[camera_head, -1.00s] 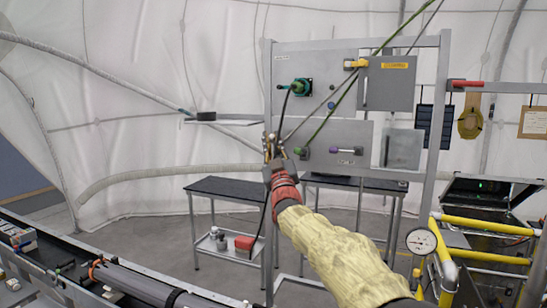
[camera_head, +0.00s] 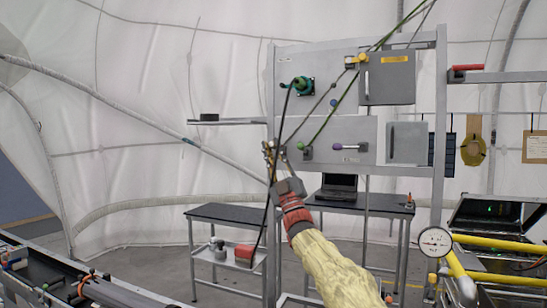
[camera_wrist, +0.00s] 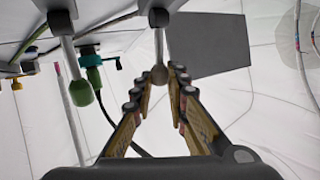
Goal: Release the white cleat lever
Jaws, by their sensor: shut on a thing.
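The white cleat lever (camera_wrist: 159,74) shows in the wrist view as a rod ending in a pale rounded knob. The knob lies between the fingertips of my gripper (camera_wrist: 158,84), which is shut on it. In the head view my gripper (camera_head: 274,152) reaches up to the lower left edge of the panel (camera_head: 325,68), and its fingers hide the lever there. A green-knobbed lever (camera_wrist: 80,93) stands left of the held one in the wrist view. It also shows just right of my fingertips in the head view (camera_head: 308,153).
A purple-knobbed lever (camera_head: 338,147) and a grey box (camera_head: 390,77) are on the panel. A green connector (camera_head: 301,86) has a black cable hanging past my gripper. Green ropes (camera_head: 345,92) cross the panel. Black-topped tables (camera_head: 225,213) stand below, and yellow rails (camera_head: 495,243) are at right.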

